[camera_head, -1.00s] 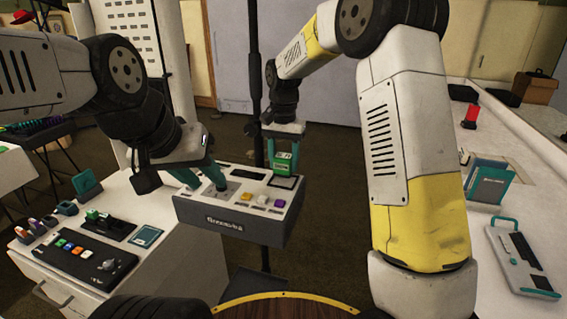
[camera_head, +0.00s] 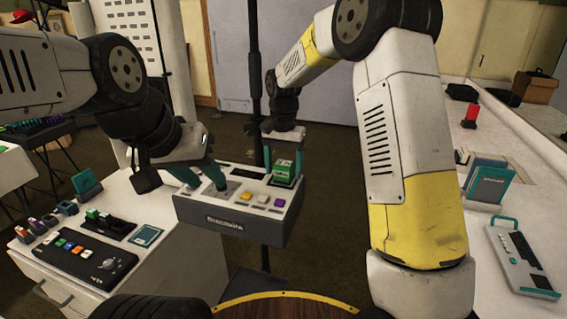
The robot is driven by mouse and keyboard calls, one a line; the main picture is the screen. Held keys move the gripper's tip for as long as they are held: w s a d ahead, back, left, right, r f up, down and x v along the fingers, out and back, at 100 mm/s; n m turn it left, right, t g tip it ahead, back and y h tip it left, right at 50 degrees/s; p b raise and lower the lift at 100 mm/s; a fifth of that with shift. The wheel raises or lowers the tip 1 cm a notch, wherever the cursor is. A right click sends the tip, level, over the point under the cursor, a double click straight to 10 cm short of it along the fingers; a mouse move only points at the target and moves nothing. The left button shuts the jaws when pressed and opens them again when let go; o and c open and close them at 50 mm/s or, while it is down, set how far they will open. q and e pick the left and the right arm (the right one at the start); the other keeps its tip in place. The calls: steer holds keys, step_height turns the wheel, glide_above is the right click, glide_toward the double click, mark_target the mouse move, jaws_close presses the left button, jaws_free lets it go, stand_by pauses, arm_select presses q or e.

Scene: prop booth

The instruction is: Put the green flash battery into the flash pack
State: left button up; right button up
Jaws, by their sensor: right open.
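The flash pack (camera_head: 232,223) is a grey-white box with a dark front, beyond the right edge of the white cabinet. My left gripper (camera_head: 206,181) is at the left of its top, its teal fingers shut on the pack. The green flash battery (camera_head: 284,169) stands upright at the right end of the pack's top, over the dark slot area. Its lower end is hidden, so how deep it sits cannot be told. My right gripper (camera_head: 283,153) is open, its teal fingers around the battery.
The white cabinet (camera_head: 165,262) at left carries a control panel (camera_head: 80,257), a dark tray with green blocks (camera_head: 108,224) and several small items. A white counter (camera_head: 490,235) at right holds a teal-framed case (camera_head: 487,181) and a handled device (camera_head: 522,262). A black pole (camera_head: 256,90) rises behind the pack.

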mark_target(284, 163)
step_height(284, 163, up, 11)
steer(key=shift+f, duration=0.2)
steer(key=s+d+r+n+t+y, duration=0.2)
steer(key=s+d+r+t, duration=0.1)
steer(key=s+d+r, duration=0.7)
steer(key=s+d+f+n+t, duration=0.1)
steer(key=s+d+f, duration=0.1)
steer(key=s, duration=0.6)
steer(key=s+d+f+n+t, duration=0.1)
steer(key=s+f, duration=0.3)
steer(key=s, duration=0.4)
steer(key=shift+s+d+t, duration=0.3)
steer(key=shift+d+t, duration=0.3)
